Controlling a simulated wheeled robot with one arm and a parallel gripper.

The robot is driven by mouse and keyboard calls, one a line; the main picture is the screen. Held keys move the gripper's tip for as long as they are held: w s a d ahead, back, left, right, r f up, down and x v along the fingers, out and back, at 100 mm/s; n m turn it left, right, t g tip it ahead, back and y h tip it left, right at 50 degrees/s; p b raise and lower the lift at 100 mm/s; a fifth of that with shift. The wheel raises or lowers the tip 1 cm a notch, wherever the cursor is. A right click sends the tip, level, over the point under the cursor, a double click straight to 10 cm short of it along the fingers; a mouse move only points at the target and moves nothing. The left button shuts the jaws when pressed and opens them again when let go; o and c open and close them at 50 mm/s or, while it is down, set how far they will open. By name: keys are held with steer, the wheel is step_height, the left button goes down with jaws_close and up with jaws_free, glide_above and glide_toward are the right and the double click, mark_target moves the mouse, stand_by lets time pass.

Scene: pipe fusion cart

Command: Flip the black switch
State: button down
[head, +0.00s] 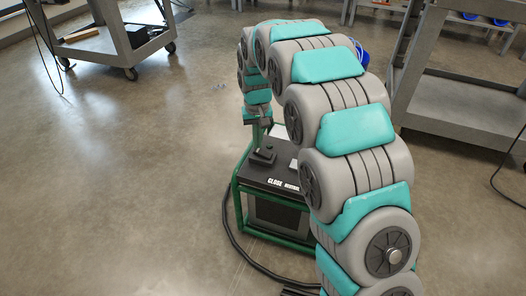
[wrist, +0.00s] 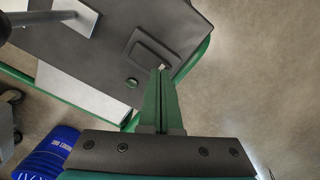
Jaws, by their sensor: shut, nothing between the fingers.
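The black switch (head: 263,156) is a small dark box on the dark top of a green-framed cart (head: 240,190) in the head view. In the wrist view its raised dark plate (wrist: 148,48) lies just beyond my fingertips, with a small pale part beside them. The fingertips partly hide that spot, so I cannot tell whether they touch the switch. My gripper (wrist: 161,72) has its green fingers together with nothing between them. It also shows above the switch in the head view (head: 260,138), small and partly unclear.
The cart top bears the words "CLOSE" and "NEUTRAL". A blue lettered object (wrist: 45,155) is at lower left in the wrist view. Grey carts stand at upper left (head: 105,45) and right (head: 450,103). Floor left of the green cart is clear.

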mark_target(259, 151)
steer(key=shift+f, duration=0.8)
stand_by(0.4)
steer(key=shift+r+p, duration=0.8)
steer(key=shift+r, duration=2.75)
steer(key=shift+s+d+r, duration=0.1)
steer(key=shift+s+d, duration=0.1)
steer(key=s+d+r, duration=0.5)
steer(key=s+d, duration=0.3)
steer(key=s, duration=0.2)
steer(key=s+d, duration=0.3)
steer(key=s, duration=0.7)
steer(key=s+d+m+g, duration=0.1)
steer(key=s+d, duration=0.2)
steer(key=s, duration=0.7)
steer(key=s+d+f+m, duration=0.1)
steer(key=s+d, duration=0.2)
steer(key=s, duration=0.7)
steer(key=shift+s+g, duration=0.35)
steer(key=shift+g, duration=0.05)
